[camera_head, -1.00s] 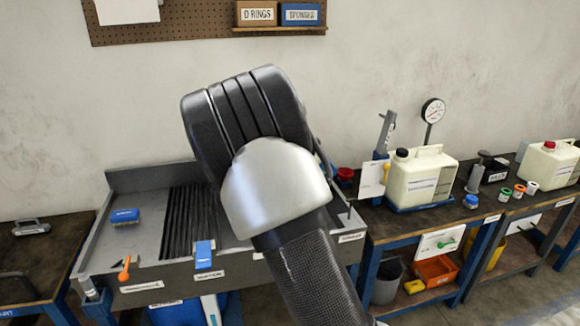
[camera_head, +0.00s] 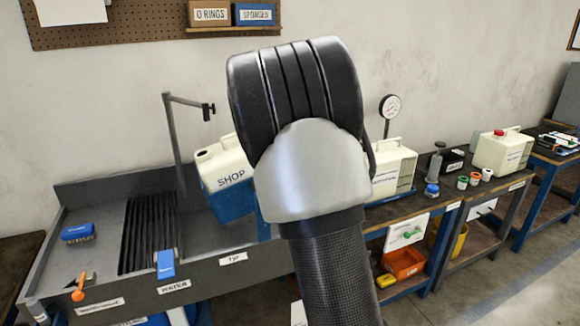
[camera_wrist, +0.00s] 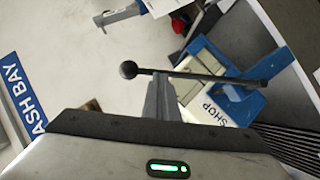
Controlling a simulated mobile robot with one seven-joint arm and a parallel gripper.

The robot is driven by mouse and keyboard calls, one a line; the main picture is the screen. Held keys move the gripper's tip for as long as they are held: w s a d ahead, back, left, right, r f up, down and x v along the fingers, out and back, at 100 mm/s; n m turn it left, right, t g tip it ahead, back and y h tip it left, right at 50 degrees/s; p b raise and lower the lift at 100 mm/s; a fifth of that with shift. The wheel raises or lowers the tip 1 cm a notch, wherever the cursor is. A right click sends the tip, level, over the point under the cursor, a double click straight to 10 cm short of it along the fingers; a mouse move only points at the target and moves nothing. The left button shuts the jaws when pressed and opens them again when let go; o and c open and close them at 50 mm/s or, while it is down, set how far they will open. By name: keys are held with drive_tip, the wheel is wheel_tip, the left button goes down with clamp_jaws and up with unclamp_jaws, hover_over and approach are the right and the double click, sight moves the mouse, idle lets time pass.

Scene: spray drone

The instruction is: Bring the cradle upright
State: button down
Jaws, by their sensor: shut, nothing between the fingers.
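The blue cradle (camera_head: 230,203) stands tilted at the right end of the grey wash basin, holding a white jug (camera_head: 228,163) marked SHOP that leans with it. In the wrist view the cradle (camera_wrist: 240,100) and jug (camera_wrist: 199,92) are at the right. A dark rod (camera_wrist: 205,75) with a ball knob (camera_wrist: 128,70) runs across that view towards the cradle; I cannot tell how they join. My gripper (camera_wrist: 160,78) is shut and empty, its fingers pointing at the rod; contact is unclear. In the head view my arm hides the gripper, the rod and part of the cradle.
A grey spout post (camera_head: 180,135) rises behind the basin (camera_head: 75,205). A blue brush (camera_head: 78,233) lies in the basin's left part. Another white jug (camera_head: 394,168) and a gauge (camera_head: 390,106) stand on the bench to the right. A shelf (camera_head: 240,32) hangs on the wall.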

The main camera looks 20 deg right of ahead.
drive_tip(key=shift+m+y, duration=0.3)
drive_tip(key=shift+m, duration=0.1)
drive_tip(key=shift+d+f+b, duration=0.65)
drive_tip(key=shift+d+b, duration=0.2)
drive_tip(key=shift+b, duration=0.05)
drive_tip(key=shift+d+f+b, duration=0.6)
drive_tip(key=shift+d+b, duration=0.25)
drive_tip(key=shift+b, duration=0.05)
drive_tip(key=shift+d, duration=0.1)
drive_tip(key=shift+r, duration=0.15)
